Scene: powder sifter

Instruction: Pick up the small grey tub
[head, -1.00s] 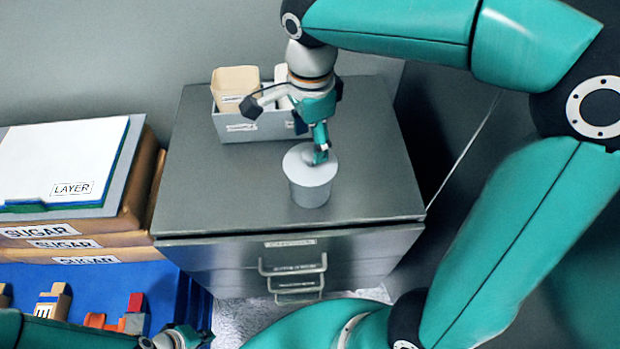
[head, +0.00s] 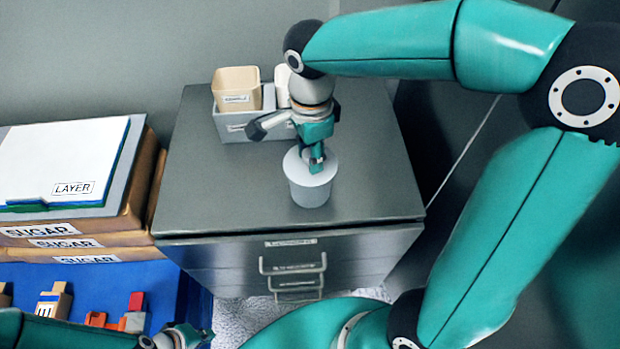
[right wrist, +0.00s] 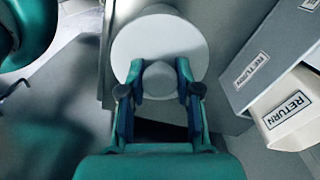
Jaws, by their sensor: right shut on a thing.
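The small grey tub (head: 310,190) stands upright on top of the dark grey drawer cabinet (head: 370,190), near its front edge. It has a round pale top with a knob (right wrist: 160,82) on it. My right gripper (head: 316,166) points down at the tub's top. In the right wrist view my right gripper (right wrist: 160,90) has a finger on each side of the knob and is shut on it. My left gripper (head: 196,337) is low at the bottom edge of the head view, away from the tub, and its jaws are too small to read.
A grey bin (head: 230,126) with a tan container (head: 238,88) stands behind the tub; RETURN labels show in the right wrist view. At left are boxes labelled SUGAR (head: 120,222) and a blue surface (head: 115,282) with blocks. The cabinet top's right side is clear.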

